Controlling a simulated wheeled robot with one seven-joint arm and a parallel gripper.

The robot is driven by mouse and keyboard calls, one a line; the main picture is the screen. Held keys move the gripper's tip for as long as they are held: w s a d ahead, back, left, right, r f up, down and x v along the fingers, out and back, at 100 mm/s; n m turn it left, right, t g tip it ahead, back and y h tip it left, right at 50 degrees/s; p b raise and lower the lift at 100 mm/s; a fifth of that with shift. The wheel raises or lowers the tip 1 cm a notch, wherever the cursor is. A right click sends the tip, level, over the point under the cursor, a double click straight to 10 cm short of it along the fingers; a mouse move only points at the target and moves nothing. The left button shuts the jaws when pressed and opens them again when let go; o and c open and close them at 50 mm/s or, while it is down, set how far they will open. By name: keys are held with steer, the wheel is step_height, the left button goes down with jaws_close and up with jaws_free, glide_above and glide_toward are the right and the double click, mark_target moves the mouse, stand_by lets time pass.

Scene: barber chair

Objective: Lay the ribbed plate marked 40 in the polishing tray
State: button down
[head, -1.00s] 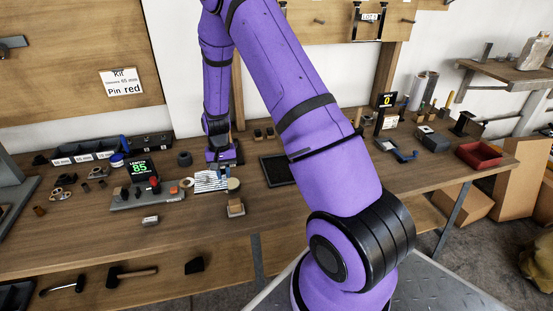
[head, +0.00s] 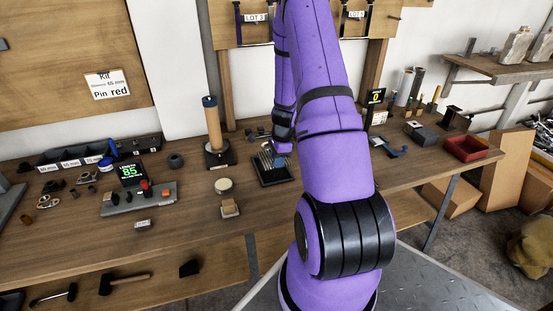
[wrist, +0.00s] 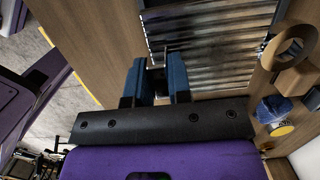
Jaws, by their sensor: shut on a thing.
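The ribbed plate (head: 268,160) is a small grey striped piece over the dark polishing tray (head: 272,184) in the head view. It fills the upper part of the wrist view as a grey slatted plate (wrist: 225,45); no 40 mark can be read. My gripper (wrist: 157,72) has blue-grey fingers and is shut on the plate's near edge. In the head view my arm partly hides the gripper and the tray. I cannot tell whether the plate touches the tray floor.
A wooden post on a black base (head: 217,153) stands left of the tray. A round-topped piece (head: 223,185) and a small wooden block (head: 230,208) lie front left.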

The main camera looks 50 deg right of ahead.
mark_target(277, 180)
steer(key=shift+f, duration=3)
steer(key=c, duration=1)
jaws_free()
steer(key=shift+o, duration=0.2)
steer(key=r, duration=0.3)
steer(key=d+r, duration=0.1)
steer(key=r, duration=0.3)
steer(key=s+r, duration=0.1)
steer(key=r, duration=0.2)
steer(key=shift+d+r, duration=0.2)
steer(key=shift+r, duration=0.1)
steer(key=shift+w, duration=0.1)
